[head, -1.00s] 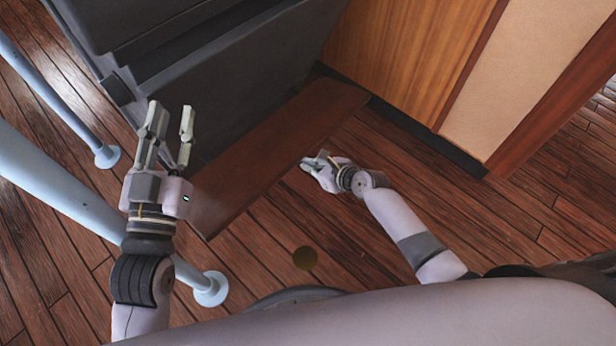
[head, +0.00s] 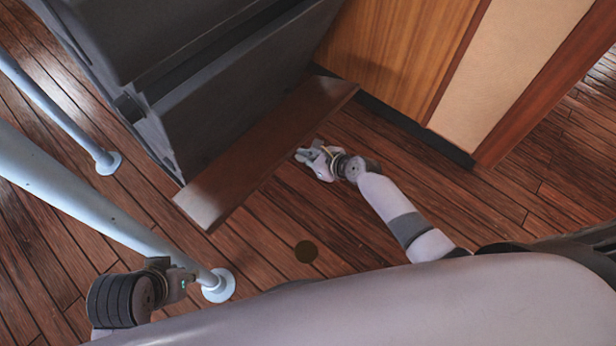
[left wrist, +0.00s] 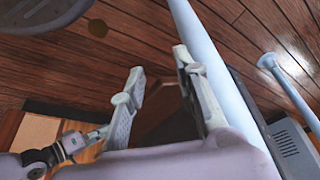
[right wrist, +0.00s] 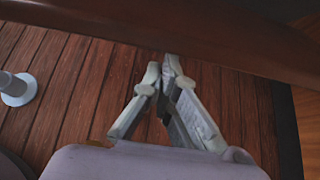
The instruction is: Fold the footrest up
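The footrest (head: 270,150) is a long brown wooden board along the foot of the dark grey console. It is tilted, with its near long edge raised off the floor. My right gripper (head: 306,154) is low by that near edge, towards the board's far end. In the right wrist view its fingertips (right wrist: 162,68) are together with nothing between them, just under the board (right wrist: 160,30); contact cannot be told. My left gripper (left wrist: 158,66) is open and empty. In the head view it is low at the left, away from the board, with its fingers mostly hidden.
The dark grey console (head: 225,85) stands behind the footrest. A wood-panelled cabinet (head: 395,55) is at its far end. Pale blue rails (head: 100,215) run at the left, close to my left arm. The plank floor (head: 390,275) in front is clear.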

